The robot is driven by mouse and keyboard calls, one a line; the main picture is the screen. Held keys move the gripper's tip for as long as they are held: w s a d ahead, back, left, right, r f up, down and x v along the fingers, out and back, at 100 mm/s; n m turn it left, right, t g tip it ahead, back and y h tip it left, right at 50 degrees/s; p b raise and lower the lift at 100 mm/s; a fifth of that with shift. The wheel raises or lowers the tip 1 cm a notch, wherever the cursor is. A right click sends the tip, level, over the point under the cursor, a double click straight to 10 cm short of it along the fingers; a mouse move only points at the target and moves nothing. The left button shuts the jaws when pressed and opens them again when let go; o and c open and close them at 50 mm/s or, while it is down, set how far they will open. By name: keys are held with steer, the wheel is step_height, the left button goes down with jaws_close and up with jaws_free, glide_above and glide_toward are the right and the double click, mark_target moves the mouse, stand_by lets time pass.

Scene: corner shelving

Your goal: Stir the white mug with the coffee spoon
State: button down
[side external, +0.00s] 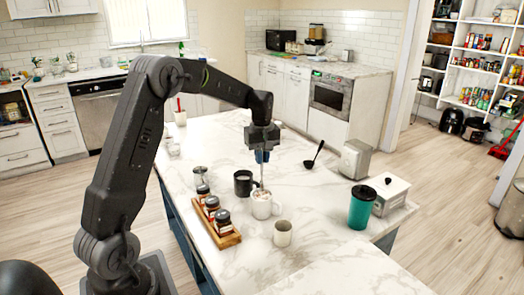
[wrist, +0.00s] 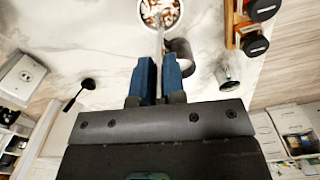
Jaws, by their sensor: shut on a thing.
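The white mug (side external: 262,209) stands upright on the marble island, with brown and white contents at its top. It also shows at the top edge of the wrist view (wrist: 143,17). My gripper (side external: 262,158) is above the mug, pointing down, shut on the thin coffee spoon (side external: 262,173). The spoon hangs roughly upright from the blue fingers (wrist: 156,78), and its shaft (wrist: 159,42) reaches down to the mug. Its lower end is hidden in the mug's mouth and contents.
A black mug (side external: 243,187) stands close behind the white mug, and a beige cup (side external: 283,237) in front. A wooden tray (side external: 228,240) with jars is left. A black ladle (side external: 314,156), teal tumbler (side external: 361,210) and white box (side external: 390,198) are right. The front right counter is clear.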

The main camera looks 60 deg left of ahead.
mark_target(263, 181)
steer(key=shift+f, duration=4.35)
steer(key=shift+d, duration=0.2)
